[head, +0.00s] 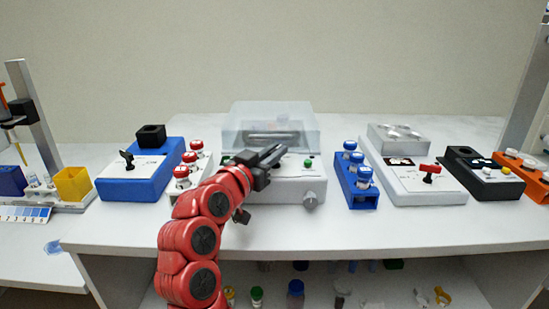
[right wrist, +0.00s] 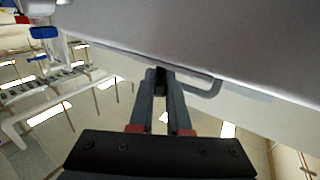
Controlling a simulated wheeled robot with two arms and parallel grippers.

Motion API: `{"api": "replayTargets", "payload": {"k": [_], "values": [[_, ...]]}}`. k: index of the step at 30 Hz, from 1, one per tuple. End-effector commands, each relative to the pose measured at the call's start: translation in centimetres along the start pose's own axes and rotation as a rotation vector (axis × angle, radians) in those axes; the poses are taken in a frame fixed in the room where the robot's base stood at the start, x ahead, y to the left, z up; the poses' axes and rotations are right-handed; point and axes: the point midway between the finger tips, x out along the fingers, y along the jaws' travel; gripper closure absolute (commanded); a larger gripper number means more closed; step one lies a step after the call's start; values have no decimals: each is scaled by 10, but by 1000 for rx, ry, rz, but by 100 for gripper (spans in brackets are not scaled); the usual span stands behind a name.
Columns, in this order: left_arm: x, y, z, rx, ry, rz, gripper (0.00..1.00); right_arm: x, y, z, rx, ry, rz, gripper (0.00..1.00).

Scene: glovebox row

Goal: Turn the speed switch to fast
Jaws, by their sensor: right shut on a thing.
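My right gripper (head: 272,156) reaches over the front left of a light grey machine (head: 290,189) with a clear lid. In the right wrist view its fingers (right wrist: 160,80) are nearly together, shut on a small dark piece (right wrist: 160,73) at the edge of a grey surface. The piece may be the speed switch; fingers and arm hide most of it, and I cannot read its setting. A black lever (head: 127,158) stands on a blue device (head: 130,190) at left. A red-topped lever (head: 430,171) stands on a white device (head: 408,190) at right. My left gripper is out of view.
The grey machine has a green button (head: 308,163) and a grey knob (head: 310,199). Racks of red-capped vials (head: 190,157) and blue-capped vials (head: 350,157) flank it. The white bench front (head: 420,236) is clear. Bottles stand on the shelf below.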

Motion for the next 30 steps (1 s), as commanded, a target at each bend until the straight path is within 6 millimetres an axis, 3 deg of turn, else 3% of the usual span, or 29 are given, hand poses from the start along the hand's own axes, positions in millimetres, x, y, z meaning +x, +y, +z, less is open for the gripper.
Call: {"api": "replayTargets", "payload": {"k": [10, 11, 15, 25, 30], "values": [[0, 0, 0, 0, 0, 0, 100, 0, 1, 1, -1, -3, 4, 100], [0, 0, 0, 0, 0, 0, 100, 0, 1, 1, -1, -4, 3, 80], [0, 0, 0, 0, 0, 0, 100, 0, 0, 1, -1, -2, 3, 55], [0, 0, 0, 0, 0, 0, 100, -2, 0, 0, 0, -1, 1, 55], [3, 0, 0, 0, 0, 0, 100, -25, -1, -1, 1, -1, -3, 55]]}}
